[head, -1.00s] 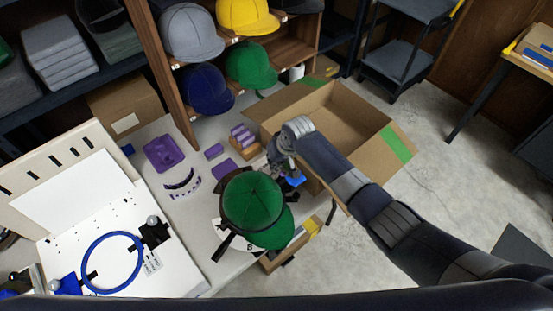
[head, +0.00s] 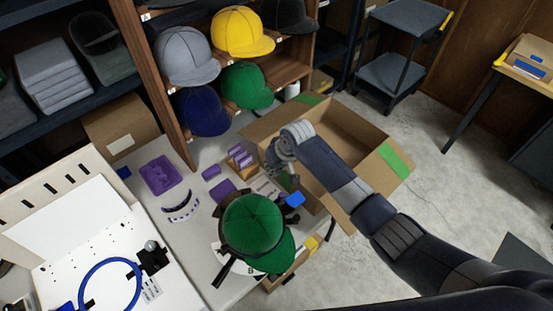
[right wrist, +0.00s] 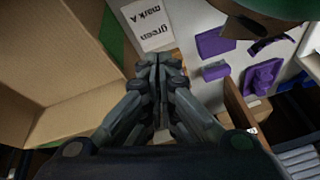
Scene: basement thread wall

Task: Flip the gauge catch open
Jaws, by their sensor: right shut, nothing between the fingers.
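A green cap (head: 253,222) sits on a dark holder at the bench's front right, over a white dial-like plate (head: 250,267) with a letter on it. A small blue tab (head: 294,199) sticks out beside the cap. Whether this tab is the gauge catch, and whether it is open, I cannot tell; the cap hides much of the holder. My right gripper (head: 292,182) is just above and behind the tab, apart from it as far as I see. In the right wrist view its fingers (right wrist: 157,66) are together and empty. My left gripper is not in view.
An open cardboard box (head: 345,135) stands right of my right gripper. Purple blocks (head: 240,157), a purple tray (head: 160,175) and a "green mark A" card (right wrist: 147,25) lie on the bench. A cap shelf (head: 160,85) stands behind. A blue hoop (head: 108,285) is at left.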

